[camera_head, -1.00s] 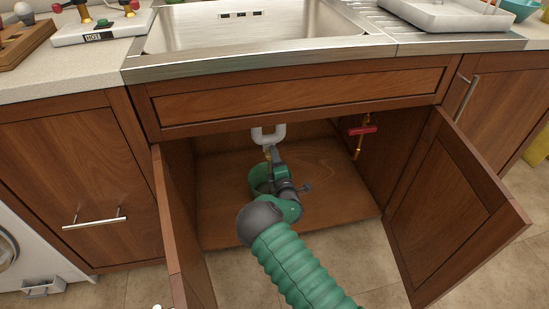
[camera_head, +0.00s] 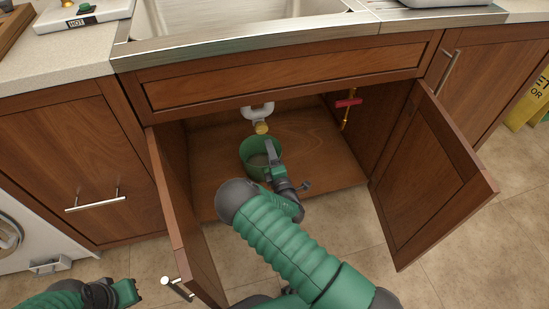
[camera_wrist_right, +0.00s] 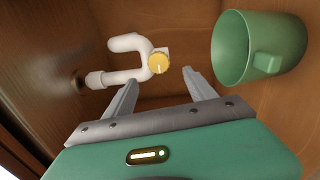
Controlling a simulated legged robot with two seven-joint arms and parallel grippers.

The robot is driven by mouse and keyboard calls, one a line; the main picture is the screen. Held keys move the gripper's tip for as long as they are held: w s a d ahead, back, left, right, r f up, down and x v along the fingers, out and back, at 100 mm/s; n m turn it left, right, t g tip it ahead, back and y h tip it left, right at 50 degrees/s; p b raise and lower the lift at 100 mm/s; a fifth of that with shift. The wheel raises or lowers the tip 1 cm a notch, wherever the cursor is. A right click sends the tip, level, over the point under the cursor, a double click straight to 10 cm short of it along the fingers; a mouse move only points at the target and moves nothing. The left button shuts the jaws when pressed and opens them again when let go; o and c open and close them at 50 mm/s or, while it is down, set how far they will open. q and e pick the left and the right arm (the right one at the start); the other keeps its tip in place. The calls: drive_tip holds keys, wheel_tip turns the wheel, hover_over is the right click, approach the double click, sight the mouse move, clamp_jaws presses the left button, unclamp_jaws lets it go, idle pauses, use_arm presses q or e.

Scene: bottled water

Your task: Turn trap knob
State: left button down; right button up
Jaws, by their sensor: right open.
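The trap knob (camera_head: 261,128) is a round yellow cap at the bottom of the white U-shaped drain pipe (camera_head: 258,111) under the sink. In the right wrist view the knob (camera_wrist_right: 159,63) sits on the pipe (camera_wrist_right: 128,60), just beyond and between my finger tips. My right gripper (camera_head: 270,148) is inside the cabinet, in front of and below the knob. Its two fingers (camera_wrist_right: 160,85) are apart and empty, and do not appear to touch the knob. My left gripper (camera_head: 134,291) is at the lower left, outside the cabinet; its jaw state is unclear.
A green bucket (camera_head: 248,160) stands on the cabinet floor below the trap, close beside my right gripper; its handle shows in the wrist view (camera_wrist_right: 267,62). A red valve (camera_head: 348,103) is on the right wall. Both cabinet doors (camera_head: 430,185) stand open.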

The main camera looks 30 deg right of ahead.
use_arm(q)
drive_tip(key=shift+w+p+v, duration=0.25)
drive_tip(key=shift+p+v, duration=0.5)
drive_tip(key=shift+v, duration=0.4)
use_arm(e)
drive_tip(key=v, duration=0.6)
use_arm(q)
drive_tip(key=shift+r, duration=0.1)
